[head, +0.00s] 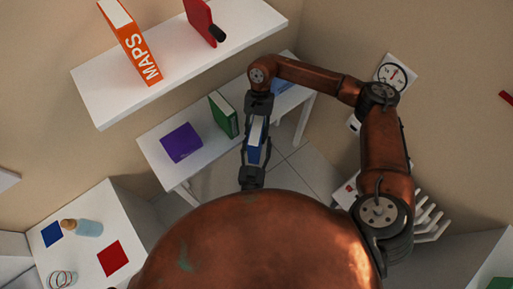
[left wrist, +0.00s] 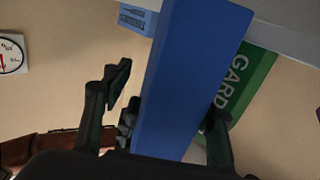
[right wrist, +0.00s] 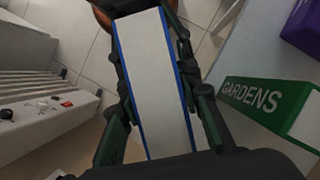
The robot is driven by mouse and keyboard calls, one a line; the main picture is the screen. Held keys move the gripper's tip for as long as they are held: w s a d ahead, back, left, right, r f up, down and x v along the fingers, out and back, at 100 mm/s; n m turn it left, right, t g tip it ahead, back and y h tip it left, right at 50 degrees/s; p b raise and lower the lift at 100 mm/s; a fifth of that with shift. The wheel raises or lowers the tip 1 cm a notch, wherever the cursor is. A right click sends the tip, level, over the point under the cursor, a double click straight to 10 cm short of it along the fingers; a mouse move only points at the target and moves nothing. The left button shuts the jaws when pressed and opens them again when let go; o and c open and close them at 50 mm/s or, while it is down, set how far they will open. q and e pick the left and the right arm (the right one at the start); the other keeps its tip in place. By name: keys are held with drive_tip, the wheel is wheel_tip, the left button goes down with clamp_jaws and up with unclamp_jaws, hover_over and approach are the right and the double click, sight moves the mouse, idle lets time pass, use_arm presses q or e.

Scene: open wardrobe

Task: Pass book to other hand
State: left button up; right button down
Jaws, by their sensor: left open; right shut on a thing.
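A blue book (head: 257,142) with white pages hangs in the air near the middle of the head view. My right gripper (head: 258,108) is shut on one end of it. In the right wrist view the fingers lie along both blue covers, with the page edges of the book (right wrist: 158,85) facing the camera. My left gripper (head: 252,175) is at the book's other end, open. In the left wrist view the book (left wrist: 195,75) passes between its spread fingers. The right finger looks close to the book; I cannot tell whether it touches. The left finger is clearly apart.
A white table (head: 161,171) below bears a purple book (head: 181,142) and a green book (head: 223,114). A shelf (head: 105,100) above holds an orange MAPS book (head: 131,42) and a red object (head: 201,20). A white radiator (right wrist: 40,105) stands left in the right wrist view.

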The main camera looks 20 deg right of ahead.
use_arm(q)
drive_tip(key=shift+w, duration=0.1)
drive_tip(key=shift+c, duration=0.5)
drive_tip(key=shift+d+r, duration=0.1)
drive_tip(key=shift+d, duration=0.15)
clamp_jaws()
use_arm(e)
drive_tip(key=shift+w+a+r, duration=0.1)
drive_tip(key=shift+a, duration=0.05)
drive_tip(key=c, duration=1.7)
unclamp_jaws()
drive_tip(key=o, duration=0.4)
use_arm(q)
drive_tip(key=shift+a, duration=0.1)
